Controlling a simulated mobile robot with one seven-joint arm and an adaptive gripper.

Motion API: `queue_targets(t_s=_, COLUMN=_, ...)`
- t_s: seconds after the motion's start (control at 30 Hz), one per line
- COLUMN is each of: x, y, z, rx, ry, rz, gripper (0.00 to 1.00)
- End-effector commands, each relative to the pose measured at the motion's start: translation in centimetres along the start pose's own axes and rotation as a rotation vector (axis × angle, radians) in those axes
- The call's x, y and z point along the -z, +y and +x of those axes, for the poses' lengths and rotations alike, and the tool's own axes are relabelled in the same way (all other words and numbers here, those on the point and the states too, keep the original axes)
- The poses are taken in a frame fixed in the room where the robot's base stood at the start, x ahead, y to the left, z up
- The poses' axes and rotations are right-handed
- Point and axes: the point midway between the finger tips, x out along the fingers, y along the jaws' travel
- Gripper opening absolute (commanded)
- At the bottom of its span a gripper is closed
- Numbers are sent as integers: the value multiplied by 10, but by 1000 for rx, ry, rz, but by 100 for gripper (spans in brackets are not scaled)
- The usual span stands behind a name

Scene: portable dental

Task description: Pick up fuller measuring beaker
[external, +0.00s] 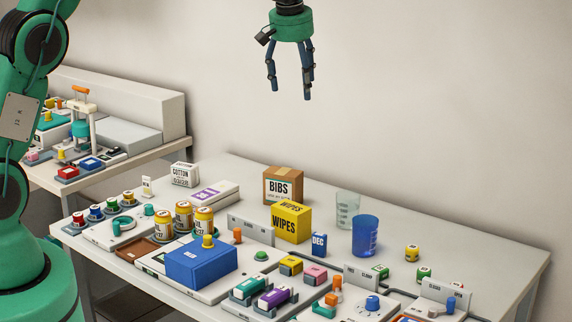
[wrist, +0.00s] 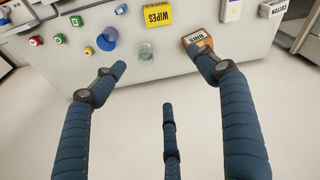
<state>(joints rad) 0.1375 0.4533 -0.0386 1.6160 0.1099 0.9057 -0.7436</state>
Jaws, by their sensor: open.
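Two measuring beakers stand upright side by side towards the back right of the table. One is pale and see-through (external: 347,209); the other is deep blue nearly to its rim (external: 365,237). I cannot tell whether the blue is liquid or tinted wall. In the wrist view the blue beaker (wrist: 107,40) is left of the pale beaker (wrist: 146,51). My gripper (external: 290,88) is open and empty, high above the table and well clear of both beakers. Its three dark blue fingers (wrist: 160,75) are spread wide in the wrist view.
A yellow WIPES box (external: 291,223) and a brown BIBS box (external: 283,186) stand left of the beakers. A small blue DEC box (external: 319,244) is close to the blue beaker.

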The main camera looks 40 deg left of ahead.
Motion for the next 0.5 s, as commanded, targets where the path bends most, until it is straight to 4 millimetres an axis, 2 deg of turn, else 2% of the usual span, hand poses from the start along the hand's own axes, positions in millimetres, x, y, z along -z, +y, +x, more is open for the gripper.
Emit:
queue_targets(t_s=0.2, x=19, y=33, z=46, rx=24, ry=-20, rz=-51, gripper=73)
queue_targets(t_s=0.5, x=34, y=72, z=115, rx=57, ry=-38, rz=-123, gripper=73)
